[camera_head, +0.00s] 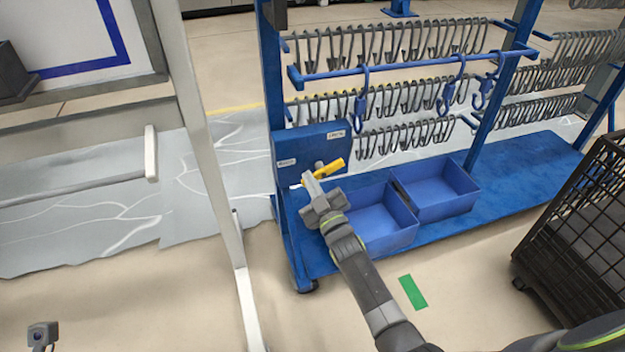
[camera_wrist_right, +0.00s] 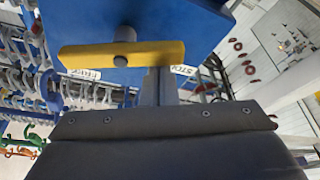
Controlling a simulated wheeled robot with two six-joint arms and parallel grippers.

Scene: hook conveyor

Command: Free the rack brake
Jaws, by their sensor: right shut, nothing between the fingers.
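The brake lever (camera_head: 326,172) is a yellow bar on a grey pivot, on the blue panel (camera_head: 305,145) at the rack's near left end. In the head view it slants up to the right. It also shows in the right wrist view (camera_wrist_right: 90,57), lying nearly level across the picture. My right gripper (camera_head: 308,177) is shut and empty beside the lever's left, lower end. In the right wrist view its fingertips (camera_wrist_right: 160,72) are at the lever's right end; I cannot tell whether they touch. My left gripper is not in view.
The blue rack (camera_head: 530,165) carries rows of grey hooks and several blue hooks. Two blue bins (camera_head: 400,240) stand on its base beside my right arm. A white post (camera_head: 215,160) stands left, a black wire cart (camera_head: 585,225) right. A green floor mark (camera_head: 413,292) lies in front.

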